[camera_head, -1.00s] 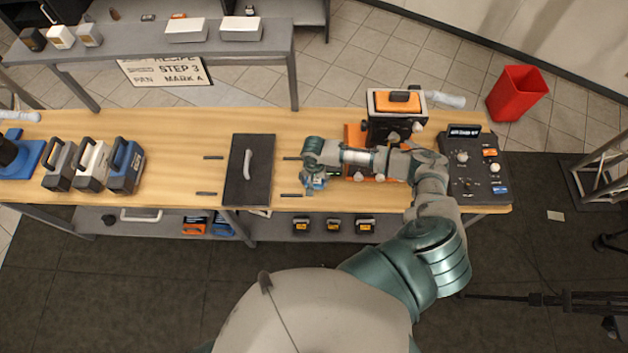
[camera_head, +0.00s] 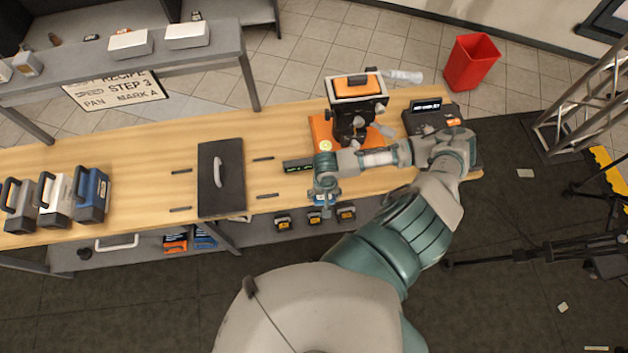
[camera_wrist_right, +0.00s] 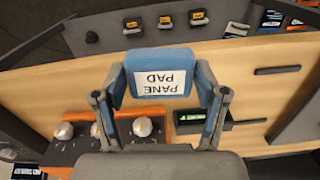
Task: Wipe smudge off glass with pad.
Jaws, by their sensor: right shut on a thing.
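My right gripper (camera_wrist_right: 160,85) is shut on a blue pad (camera_wrist_right: 160,55) with a white label reading PANE PAD. The pad sits between both fingers, above the front part of the wooden table. In the head view my right gripper (camera_head: 325,190) is near the table's front edge, in front of the orange-based device (camera_head: 352,88), and mostly hides the pad. I cannot make out the glass or a smudge in either view. My left gripper is not in view.
A dark panel with a pale handle (camera_head: 208,195) lies on the table (camera_head: 130,140) to the left. A black control box (camera_head: 420,122) stands at right, several handled cases at left. A red bin (camera_head: 470,62) stands behind.

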